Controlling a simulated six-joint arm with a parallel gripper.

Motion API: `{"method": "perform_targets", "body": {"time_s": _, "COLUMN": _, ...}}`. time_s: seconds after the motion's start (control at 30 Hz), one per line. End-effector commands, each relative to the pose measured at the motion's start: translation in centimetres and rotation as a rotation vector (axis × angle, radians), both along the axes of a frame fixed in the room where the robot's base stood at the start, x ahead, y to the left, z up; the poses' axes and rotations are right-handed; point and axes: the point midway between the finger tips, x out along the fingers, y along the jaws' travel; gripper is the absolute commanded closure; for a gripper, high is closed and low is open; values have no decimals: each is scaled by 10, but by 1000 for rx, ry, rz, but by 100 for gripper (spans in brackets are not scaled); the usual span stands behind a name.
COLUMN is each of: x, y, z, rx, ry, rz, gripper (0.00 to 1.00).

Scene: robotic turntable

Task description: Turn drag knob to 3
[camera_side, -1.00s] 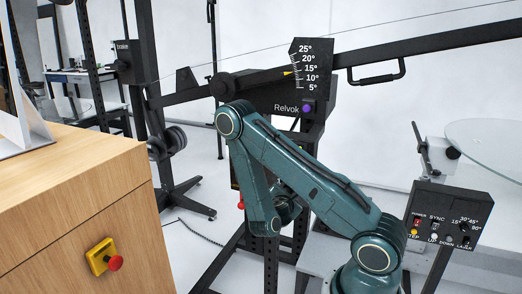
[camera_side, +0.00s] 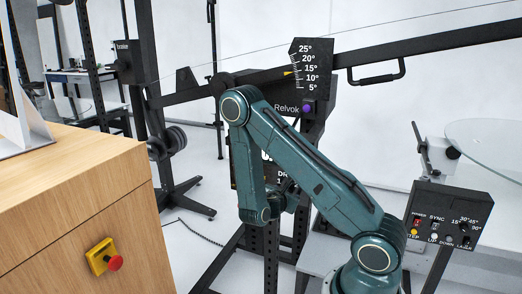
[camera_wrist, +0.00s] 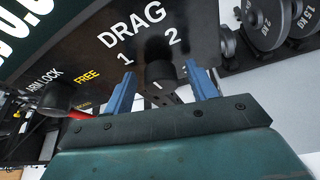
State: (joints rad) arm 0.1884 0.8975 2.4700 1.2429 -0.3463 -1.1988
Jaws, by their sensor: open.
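The drag knob (camera_wrist: 158,72) is a dark round knob on a black panel (camera_wrist: 205,35) in the wrist view. My gripper (camera_wrist: 160,69) is open, with a blue finger on each side of the knob. I cannot tell whether they touch it. In the side view, part of the panel (camera_side: 283,172) with "DR" shows behind my arm; the knob and fingertips are hidden.
An arm-lock lever with a dark ball end (camera_wrist: 57,95) and a red part (camera_wrist: 80,114) is left of my gripper, near "FREE". Weight plates (camera_wrist: 262,25) hang at upper right. A wooden cabinet (camera_side: 80,190) stands left in the side view.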

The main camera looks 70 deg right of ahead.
Motion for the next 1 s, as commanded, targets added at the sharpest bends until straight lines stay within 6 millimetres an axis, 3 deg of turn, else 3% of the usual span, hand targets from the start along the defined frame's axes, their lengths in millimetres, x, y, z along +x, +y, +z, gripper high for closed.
{"method": "perform_targets", "body": {"time_s": 1.0, "x": 6, "y": 0, "z": -1, "rx": 2, "ry": 556, "rz": 0, "gripper": 43}}
